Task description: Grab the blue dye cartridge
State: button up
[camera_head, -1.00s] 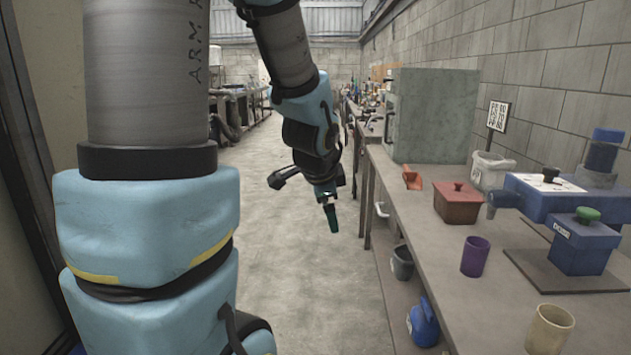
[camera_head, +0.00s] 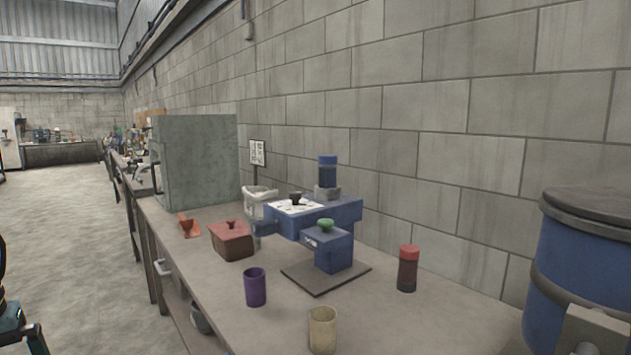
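A blue cartridge (camera_head: 328,172) with a blue cap stands upright in a grey collar on top of the blue machine (camera_head: 338,214) on the workbench. A second cartridge (camera_head: 407,272), dark with a red cap, stands upright on the bench right of the machine. Only a small piece of my arm shows at the lower left edge of the head view. My gripper's fingers are out of the picture, away from both cartridges.
The bench (camera_head: 200,290) also holds a purple cup (camera_head: 255,287), a beige cup (camera_head: 322,331), a reddish lidded box (camera_head: 232,241), an orange scoop (camera_head: 188,226), a white bin (camera_head: 260,198) and a grey cabinet (camera_head: 197,160). A large blue drum (camera_head: 580,265) is at right. The floor at left is clear.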

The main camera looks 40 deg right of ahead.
aim_at(327, 163)
jog(key=i+z, duration=0.15)
jog(key=z, duration=0.35)
jog(key=i+j+z, duration=0.1)
jog(key=z, duration=0.4)
jog(key=i+j+z, duration=0.1)
jog(key=z, duration=0.4)
jog(key=j, duration=0.1)
